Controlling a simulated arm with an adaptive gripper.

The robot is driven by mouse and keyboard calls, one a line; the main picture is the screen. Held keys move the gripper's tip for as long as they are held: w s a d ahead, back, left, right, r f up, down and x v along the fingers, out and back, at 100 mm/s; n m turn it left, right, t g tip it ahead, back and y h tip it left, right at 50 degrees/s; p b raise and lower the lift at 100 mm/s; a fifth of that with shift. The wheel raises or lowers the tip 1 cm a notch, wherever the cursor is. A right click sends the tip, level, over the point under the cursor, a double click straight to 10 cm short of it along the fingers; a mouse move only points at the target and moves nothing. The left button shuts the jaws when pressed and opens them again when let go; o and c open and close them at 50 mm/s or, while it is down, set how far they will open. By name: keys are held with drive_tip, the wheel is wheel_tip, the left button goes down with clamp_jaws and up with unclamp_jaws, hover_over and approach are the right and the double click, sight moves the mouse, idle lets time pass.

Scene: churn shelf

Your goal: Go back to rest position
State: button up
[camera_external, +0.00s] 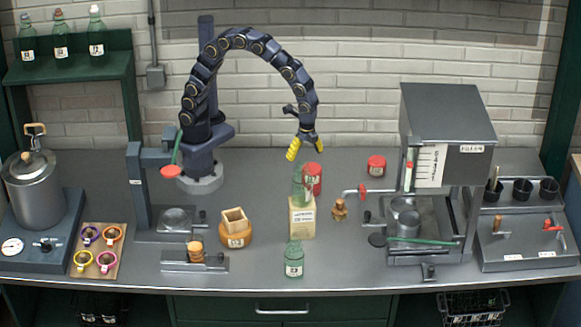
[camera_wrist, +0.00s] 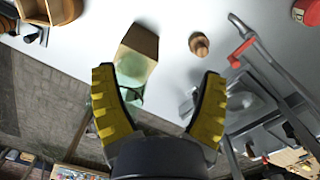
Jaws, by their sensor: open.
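My gripper (camera_external: 301,147) hangs at the end of my arched arm, in the air over the back middle of the bench. The block also shows in the wrist view (camera_wrist: 141,41), beyond the left finger.
A red can (camera_external: 314,180) stands just behind the bottle; another red can (camera_external: 376,165) is farther right. A second green bottle (camera_external: 294,262) is near the front edge. A tall grey machine (camera_external: 445,120) stands right, a metal churn (camera_external: 36,185) left. Air around my gripper looks clear.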

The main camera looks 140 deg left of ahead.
drive_tip(key=s+d+r+n, duration=0.1)
drive_tip(key=s+d+r, duration=0.1)
drive_tip(key=s, duration=0.6)
drive_tip(key=s+d+r+n, duration=0.1)
drive_tip(key=s+d+r, duration=0.2)
drive_tip(key=s+d, duration=0.2)
drive_tip(key=s+d+r+g, duration=0.1)
drive_tip(key=s+d, duration=0.3)
drive_tip(key=s, duration=0.8)
drive_tip(key=shift+d+r+n, duration=0.15)
drive_tip(key=shift+r+n, duration=0.25)
drive_tip(key=shift+r, duration=0.35)
